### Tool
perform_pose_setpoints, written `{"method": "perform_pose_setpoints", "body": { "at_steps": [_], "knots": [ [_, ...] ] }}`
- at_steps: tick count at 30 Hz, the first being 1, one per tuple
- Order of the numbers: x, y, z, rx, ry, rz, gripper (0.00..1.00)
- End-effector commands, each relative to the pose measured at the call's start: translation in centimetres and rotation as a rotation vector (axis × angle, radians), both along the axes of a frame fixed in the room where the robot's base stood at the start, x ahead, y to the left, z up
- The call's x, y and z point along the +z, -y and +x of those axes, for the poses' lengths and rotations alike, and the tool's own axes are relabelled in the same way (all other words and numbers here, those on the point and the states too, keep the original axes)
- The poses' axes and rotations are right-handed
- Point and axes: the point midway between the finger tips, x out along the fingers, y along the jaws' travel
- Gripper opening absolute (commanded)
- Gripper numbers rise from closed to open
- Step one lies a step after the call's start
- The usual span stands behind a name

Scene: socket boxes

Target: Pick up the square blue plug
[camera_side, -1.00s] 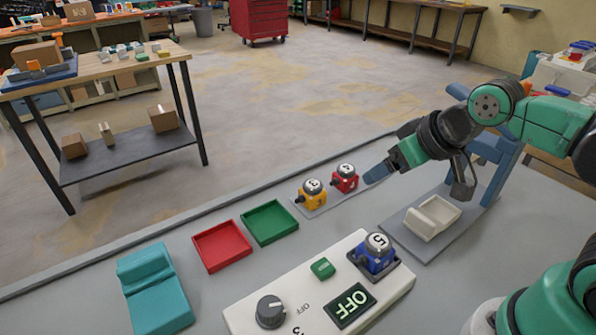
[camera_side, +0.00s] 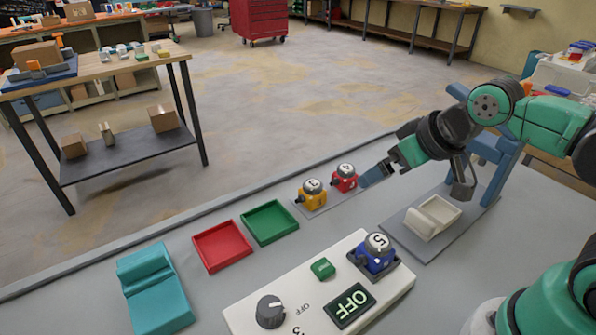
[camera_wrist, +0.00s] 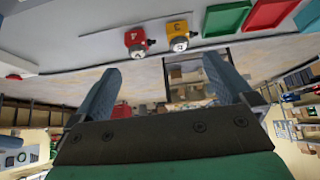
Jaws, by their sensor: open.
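The square blue plug (camera_side: 377,259), with a white top marked 5, sits in a dark square socket at the right end of the white control box (camera_side: 245,306). My gripper (camera_side: 364,180) is to the upper right of it, close to the red plug (camera_side: 344,178) in the side view. In the wrist view my two fingers (camera_wrist: 157,84) stand well apart with nothing between them. The red plug (camera_wrist: 136,42) and the yellow plug (camera_wrist: 181,42) show beyond the fingertips. I cannot make out the blue plug in the wrist view.
The yellow plug (camera_side: 311,194) stands beside the red plug on a grey strip. A red tray (camera_side: 222,246), a green tray (camera_side: 270,222), a teal block (camera_side: 155,290) and a white holder (camera_side: 433,217) are on the table. The box display (camera_side: 351,305) reads OFF.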

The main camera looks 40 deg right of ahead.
Motion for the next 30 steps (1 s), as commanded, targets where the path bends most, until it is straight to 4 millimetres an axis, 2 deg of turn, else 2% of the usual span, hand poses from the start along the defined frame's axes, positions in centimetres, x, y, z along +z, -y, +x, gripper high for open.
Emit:
{"method": "perform_pose_setpoints", "body": {
  "at_steps": [5,9,15,20,30],
  "knots": [
    [-1.0,-1.7,-0.6,0.016,-0.151,0.026,1.00],
    [-2.4,-3.8,-2.2,0.019,-0.389,0.032,1.00],
    [-3.4,-5.4,-3.9,0.004,-0.599,0.004,1.00],
    [-4.2,-5.5,-4.1,-0.002,-0.623,-0.001,1.00],
    [-7.6,-5.4,-4.1,-0.002,-0.619,-0.001,1.00]
  ]
}}
